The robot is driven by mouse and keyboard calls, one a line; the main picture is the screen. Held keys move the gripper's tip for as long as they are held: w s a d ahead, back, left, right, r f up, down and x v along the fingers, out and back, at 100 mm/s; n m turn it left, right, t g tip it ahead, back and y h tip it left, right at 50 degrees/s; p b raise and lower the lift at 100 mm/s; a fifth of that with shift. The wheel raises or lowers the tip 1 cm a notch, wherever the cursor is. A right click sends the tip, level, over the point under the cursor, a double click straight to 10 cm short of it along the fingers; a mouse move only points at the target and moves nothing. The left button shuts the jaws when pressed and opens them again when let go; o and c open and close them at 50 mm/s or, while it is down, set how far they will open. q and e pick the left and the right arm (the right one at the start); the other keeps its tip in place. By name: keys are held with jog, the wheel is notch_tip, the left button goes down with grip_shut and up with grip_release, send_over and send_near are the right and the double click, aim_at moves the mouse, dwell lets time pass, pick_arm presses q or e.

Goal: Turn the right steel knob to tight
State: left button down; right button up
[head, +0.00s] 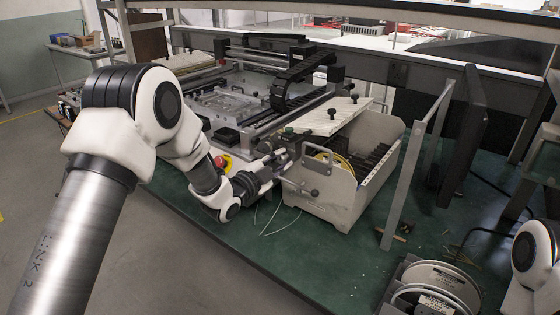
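My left gripper (280,166) reaches in from the left to the front left corner of a grey metal box (345,200). Its fingers are small and dark here, and I cannot tell whether they are open or shut. A small steel knob or lever end (314,192) stands out from the box's front, just right of and below the fingertips. Whether the fingers touch it cannot be told. Which fitting is the right steel knob is unclear at this size. My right gripper is out of view; only a bit of my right arm shows at the right edge.
A red stop button (221,162) sits left of my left gripper. Black knobs (332,113) stand on a pale plate above the box. Cable reels (435,285) lie at the front right. An upright metal post (412,180) stands right of the box. Green bench top (285,250) is mostly clear in front.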

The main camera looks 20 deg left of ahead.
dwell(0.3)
pick_arm(q)
jog(key=m+b, duration=0.3)
jog(key=shift+f, duration=0.25)
jog(key=m+b, duration=0.3)
jog(key=shift+m, duration=0.3)
jog(key=shift+r+m+b, duration=0.1)
jog(key=shift+m+b, duration=0.25)
jog(key=shift+m, duration=0.05)
jog(key=c, duration=1)
grip_release()
jog(key=shift+o, duration=0.2)
jog(key=shift+s, duration=0.1)
